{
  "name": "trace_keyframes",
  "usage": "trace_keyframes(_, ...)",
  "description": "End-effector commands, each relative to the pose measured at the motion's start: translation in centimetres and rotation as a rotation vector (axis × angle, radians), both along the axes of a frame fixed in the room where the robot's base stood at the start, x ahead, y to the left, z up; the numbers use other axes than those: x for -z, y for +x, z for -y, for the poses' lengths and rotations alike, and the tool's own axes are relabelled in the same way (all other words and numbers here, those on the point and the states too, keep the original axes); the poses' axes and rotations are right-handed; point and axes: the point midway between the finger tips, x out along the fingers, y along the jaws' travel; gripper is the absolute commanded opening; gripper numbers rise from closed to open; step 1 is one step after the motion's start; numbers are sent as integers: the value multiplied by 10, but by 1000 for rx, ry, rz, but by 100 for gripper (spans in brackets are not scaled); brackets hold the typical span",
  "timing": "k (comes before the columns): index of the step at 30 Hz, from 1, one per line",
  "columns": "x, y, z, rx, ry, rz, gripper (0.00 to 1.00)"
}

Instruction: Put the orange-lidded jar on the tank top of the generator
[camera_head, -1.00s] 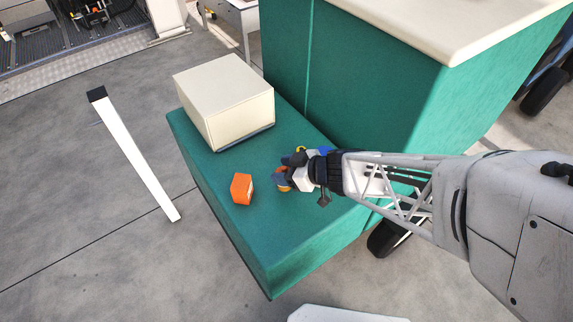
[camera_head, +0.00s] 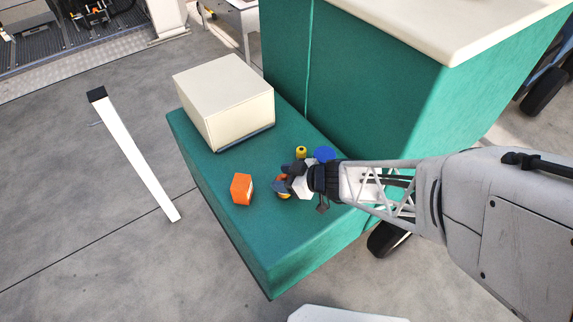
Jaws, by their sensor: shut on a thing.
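My gripper (camera_head: 286,184) is low over the green lower ledge (camera_head: 265,240), right of an orange box. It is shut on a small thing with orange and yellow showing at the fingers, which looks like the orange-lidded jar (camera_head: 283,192). The fingers and wrist hide most of it, and I cannot tell whether it touches the ledge. A tall green block with a cream top (camera_head: 450,25) rises behind the ledge. Which surface is the generator's tank top is not clear from this view.
The orange box (camera_head: 242,189) stands just left of my gripper. A cream box (camera_head: 225,100) sits at the ledge's back left. A small yellow thing (camera_head: 301,152) and a blue round thing (camera_head: 325,154) are just behind my gripper. The ledge's front is clear.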

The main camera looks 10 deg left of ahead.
Motion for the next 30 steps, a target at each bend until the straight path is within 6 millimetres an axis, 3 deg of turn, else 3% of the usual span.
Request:
trace_keyframes(8,3,0,0,0,0,0,11)
trace_keyframes(9,3,0,0,0,0,0,59)
trace_keyframes(13,3,0,0,0,0,0,78)
trace_keyframes(30,-3,-1,5,0,0,1,78)
